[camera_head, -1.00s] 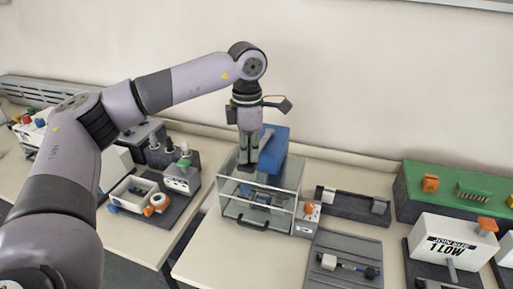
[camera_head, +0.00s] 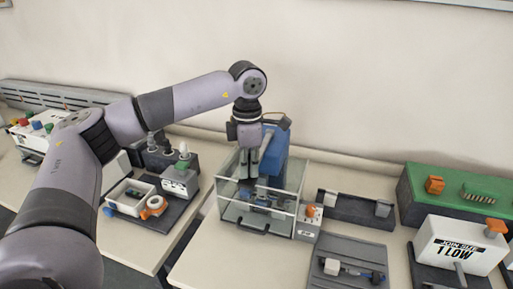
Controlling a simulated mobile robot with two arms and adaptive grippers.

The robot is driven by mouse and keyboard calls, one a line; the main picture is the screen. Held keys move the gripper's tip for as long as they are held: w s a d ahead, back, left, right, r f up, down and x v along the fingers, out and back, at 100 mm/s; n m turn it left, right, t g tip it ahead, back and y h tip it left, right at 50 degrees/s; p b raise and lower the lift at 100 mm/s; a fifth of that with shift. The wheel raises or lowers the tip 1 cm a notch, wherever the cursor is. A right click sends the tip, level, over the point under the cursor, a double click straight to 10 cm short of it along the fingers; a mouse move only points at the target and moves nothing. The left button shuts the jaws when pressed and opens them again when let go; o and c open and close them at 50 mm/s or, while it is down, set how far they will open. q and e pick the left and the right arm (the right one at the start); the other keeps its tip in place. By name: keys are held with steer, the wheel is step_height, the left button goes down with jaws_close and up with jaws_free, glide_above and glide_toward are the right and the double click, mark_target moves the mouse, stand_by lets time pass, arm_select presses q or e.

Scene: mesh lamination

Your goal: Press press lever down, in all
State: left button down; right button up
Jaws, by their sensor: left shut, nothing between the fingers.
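The blue press (camera_head: 275,150) stands at the back of a clear-walled guard box (camera_head: 230,207) on the middle table. My left gripper (camera_head: 249,174) points down over the open top of the box, just left of the press's blue body. Its fingers are shut with nothing between them. The press lever is not clearly made out; the gripper and the press body overlap there. I cannot tell whether the fingertips touch it. My right gripper is not in view.
An orange-knobbed control box (camera_head: 309,220) adjoins the guard's right side. A grey tray (camera_head: 345,250) lies to the right, with a dark fixture (camera_head: 355,208) behind it. A white "1 LOW" box (camera_head: 455,245) stands farther right.

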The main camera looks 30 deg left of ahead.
arm_select(q)
steer(key=shift+f, duration=0.45)
step_height(320, 180, up, 14)
steer(key=p, duration=0.9)
steer(key=shift+f, duration=0.2)
stand_by(0.6)
